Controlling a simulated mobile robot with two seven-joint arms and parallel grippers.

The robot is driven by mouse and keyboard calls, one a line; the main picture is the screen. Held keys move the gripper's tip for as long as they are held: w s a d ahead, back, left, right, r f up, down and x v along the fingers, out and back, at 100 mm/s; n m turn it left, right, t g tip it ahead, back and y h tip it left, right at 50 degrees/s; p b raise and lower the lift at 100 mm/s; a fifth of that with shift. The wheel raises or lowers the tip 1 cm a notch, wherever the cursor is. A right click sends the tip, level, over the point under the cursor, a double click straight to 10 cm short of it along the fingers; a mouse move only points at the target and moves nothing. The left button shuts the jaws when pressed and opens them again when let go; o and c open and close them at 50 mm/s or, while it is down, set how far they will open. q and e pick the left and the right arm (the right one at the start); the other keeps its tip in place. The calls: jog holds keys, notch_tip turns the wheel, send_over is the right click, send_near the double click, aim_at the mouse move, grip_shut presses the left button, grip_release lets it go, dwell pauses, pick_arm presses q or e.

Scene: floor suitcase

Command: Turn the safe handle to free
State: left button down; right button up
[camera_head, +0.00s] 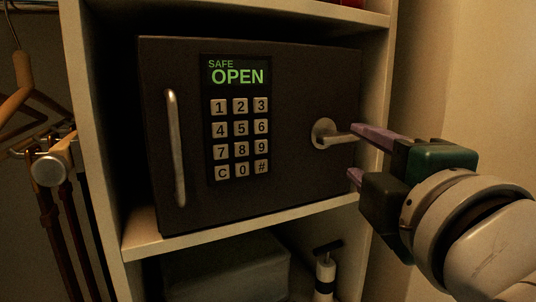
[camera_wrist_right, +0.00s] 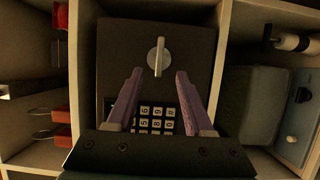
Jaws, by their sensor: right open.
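A dark safe (camera_head: 290,80) stands on a shelf, with its display reading "SAFE OPEN" in green above the keypad (camera_head: 239,140). Its silver turning handle (camera_head: 325,134) is at the right of the door, and its lever points right, roughly level. My right gripper (camera_head: 355,155) is open and empty at the lever's end, with its upper purple finger close to the tip. I cannot tell whether they touch. In the right wrist view, the handle (camera_wrist_right: 157,58) is just beyond and between the spread fingertips (camera_wrist_right: 160,74). My left gripper is not in view.
A fixed vertical bar (camera_head: 175,148) is on the door's left. The shelf edge (camera_head: 240,236) runs below the safe, and a cabinet side panel (camera_head: 380,75) stands at the right. Hangers (camera_head: 30,125) hang at the left. A grey box (camera_head: 225,272) sits below.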

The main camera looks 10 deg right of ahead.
aim_at(342, 140)
jog(key=w, duration=0.8)
jog(key=shift+w+d, duration=0.3)
jog(key=shift+w, duration=0.1)
jog(key=shift+c, duration=0.3)
grip_shut()
